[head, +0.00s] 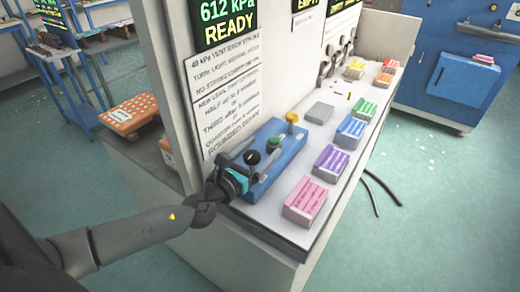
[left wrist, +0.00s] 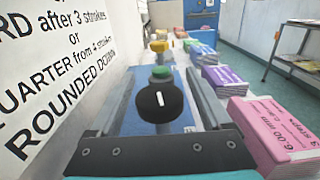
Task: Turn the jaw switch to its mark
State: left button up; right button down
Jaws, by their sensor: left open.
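A blue control box (head: 286,144) stands on the white bench top. It carries a black round knob (head: 253,157), a green knob (head: 273,143) and a yellow knob (head: 292,117). No label shows which is the jaw switch. In the left wrist view the black knob (left wrist: 160,102) faces me with a short white pointer line, nearly upright; I cannot make out a mark around it. My left gripper (head: 247,160) is open at the near end of the box, its two fingers on either side of the black knob. It appears empty. My right gripper is not in view.
Coloured boxes, including pink (head: 306,201), purple (head: 331,163) and blue (head: 350,131), line the bench's right side. A white panel with printed text (head: 226,95) rises along the left. A grey block (head: 319,112) lies beyond the control box.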

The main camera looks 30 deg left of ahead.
pick_arm(q)
grip_shut()
dwell(0.7)
